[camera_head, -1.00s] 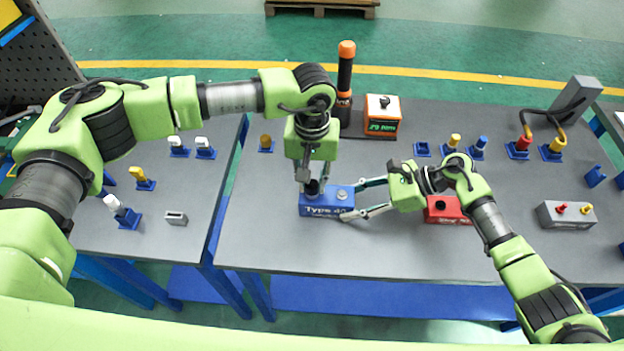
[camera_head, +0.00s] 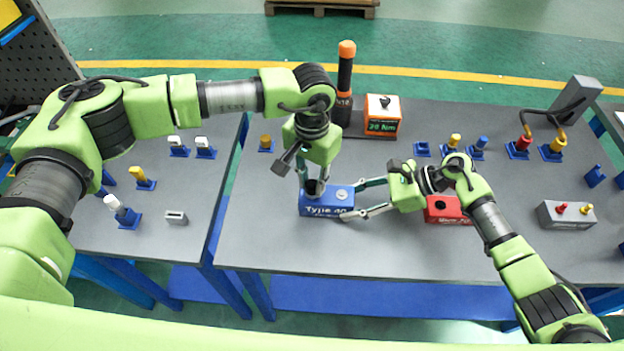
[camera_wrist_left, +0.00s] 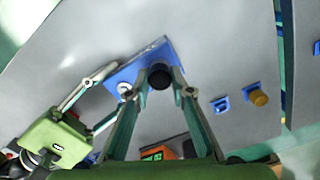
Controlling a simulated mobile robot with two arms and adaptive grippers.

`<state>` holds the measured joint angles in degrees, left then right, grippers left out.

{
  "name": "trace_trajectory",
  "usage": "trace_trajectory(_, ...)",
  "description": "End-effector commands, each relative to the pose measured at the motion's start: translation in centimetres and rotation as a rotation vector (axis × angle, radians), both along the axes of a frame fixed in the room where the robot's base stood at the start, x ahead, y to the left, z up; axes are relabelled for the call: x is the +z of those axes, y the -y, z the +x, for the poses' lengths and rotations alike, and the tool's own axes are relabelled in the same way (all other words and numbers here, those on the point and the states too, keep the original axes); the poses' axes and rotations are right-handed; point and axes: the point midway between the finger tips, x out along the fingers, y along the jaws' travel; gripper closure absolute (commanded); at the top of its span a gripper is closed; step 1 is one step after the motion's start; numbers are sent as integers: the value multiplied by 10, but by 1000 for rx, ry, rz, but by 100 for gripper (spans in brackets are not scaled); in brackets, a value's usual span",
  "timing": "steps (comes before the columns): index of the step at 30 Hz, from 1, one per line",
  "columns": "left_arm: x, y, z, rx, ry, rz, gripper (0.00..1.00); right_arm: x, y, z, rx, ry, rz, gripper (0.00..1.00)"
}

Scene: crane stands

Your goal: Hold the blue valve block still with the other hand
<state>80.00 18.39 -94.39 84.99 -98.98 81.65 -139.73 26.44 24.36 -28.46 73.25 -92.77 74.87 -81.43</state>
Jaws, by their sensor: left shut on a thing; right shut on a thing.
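The blue valve block (camera_head: 327,208), with "Type 40" lettering on its front, lies on the grey bench. A silver round fitting (camera_head: 342,195) is on its right top, and a black round part (camera_wrist_left: 160,76) on its left top. My left gripper (camera_head: 313,187) comes down from above and is shut on the black part; the left wrist view shows one finger on each side of it. My right gripper (camera_head: 350,200) reaches in from the right and is shut on the block's right end, one finger behind and one in front.
A red block (camera_head: 447,209) sits under my right wrist. An orange box with a display (camera_head: 382,116) and a black tool with an orange top (camera_head: 345,80) stand behind. Coloured parts in blue holders and a grey box (camera_head: 566,215) are at the right. The front bench is clear.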

Motion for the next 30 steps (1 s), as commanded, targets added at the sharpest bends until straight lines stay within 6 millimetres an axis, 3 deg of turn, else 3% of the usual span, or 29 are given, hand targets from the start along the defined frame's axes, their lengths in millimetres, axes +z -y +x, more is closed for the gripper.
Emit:
trace_trajectory(10,0,0,0,-383,-1,0,100,0,1,0,0,0,-1,88)
trace_trajectory(19,0,0,0,-429,-1,0,100,0,1,0,0,0,-1,88)
trace_trajectory(20,0,0,0,-429,-1,0,76,0,1,0,0,0,-1,88)
trace_trajectory(22,0,0,0,-429,-1,0,59,0,1,0,0,0,-1,88)
trace_trajectory(30,-1,0,0,-427,-1,0,62,0,1,0,0,0,-1,88)
